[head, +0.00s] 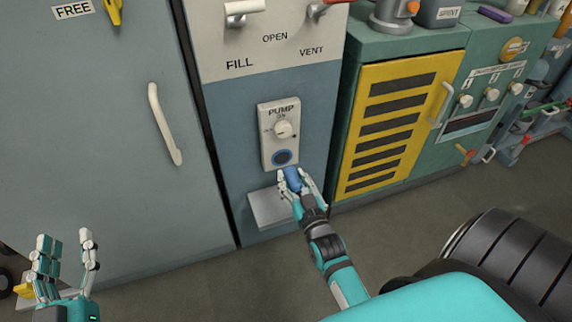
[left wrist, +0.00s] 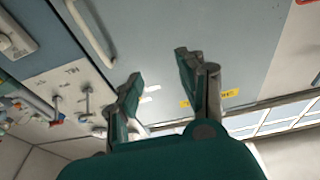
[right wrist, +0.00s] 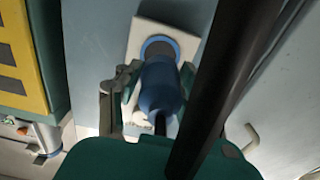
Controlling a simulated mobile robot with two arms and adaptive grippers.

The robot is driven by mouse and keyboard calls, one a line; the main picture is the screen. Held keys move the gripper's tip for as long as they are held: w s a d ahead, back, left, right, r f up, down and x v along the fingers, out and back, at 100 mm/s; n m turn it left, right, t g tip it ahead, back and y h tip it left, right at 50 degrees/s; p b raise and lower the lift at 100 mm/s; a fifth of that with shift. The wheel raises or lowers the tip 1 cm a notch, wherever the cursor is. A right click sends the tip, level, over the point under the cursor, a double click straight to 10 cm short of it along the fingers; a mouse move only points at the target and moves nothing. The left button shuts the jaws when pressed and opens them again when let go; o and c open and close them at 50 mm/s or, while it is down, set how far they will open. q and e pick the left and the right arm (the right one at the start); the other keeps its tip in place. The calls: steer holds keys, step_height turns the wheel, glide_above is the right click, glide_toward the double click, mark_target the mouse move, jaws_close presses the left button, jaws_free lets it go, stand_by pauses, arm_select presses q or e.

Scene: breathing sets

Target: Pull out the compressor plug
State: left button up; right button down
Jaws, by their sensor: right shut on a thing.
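The compressor plug (head: 292,179) is a blue cylinder held in my right gripper (head: 294,182), which is shut on it. In the right wrist view the blue plug (right wrist: 160,88) points at the socket (right wrist: 160,47), with a dark cable at its rear. The socket (head: 282,157) is a blue ring with a dark face on the white PUMP panel (head: 268,120). Its face shows above the plug, which appears apart from it; the exact gap is hard to judge. My left gripper (head: 65,262) is open and empty, away from the panel; its fingers also show spread in the left wrist view (left wrist: 160,75).
A pale ledge (head: 262,212) sticks out below the panel. A grey door with a white handle (head: 165,124) is at the left. A yellow vented cabinet door (head: 395,125) stands close at the right. The floor in front is clear.

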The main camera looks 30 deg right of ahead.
arm_select(q)
steer(key=shift+w+f+g, duration=0.1)
steer(key=shift+f+g, duration=0.2)
steer(key=shift+f, duration=0.25)
arm_select(e)
steer(key=shift+s, duration=0.25)
arm_select(q)
steer(key=shift+f, duration=0.1)
arm_select(e)
steer(key=shift+a, duration=0.1)
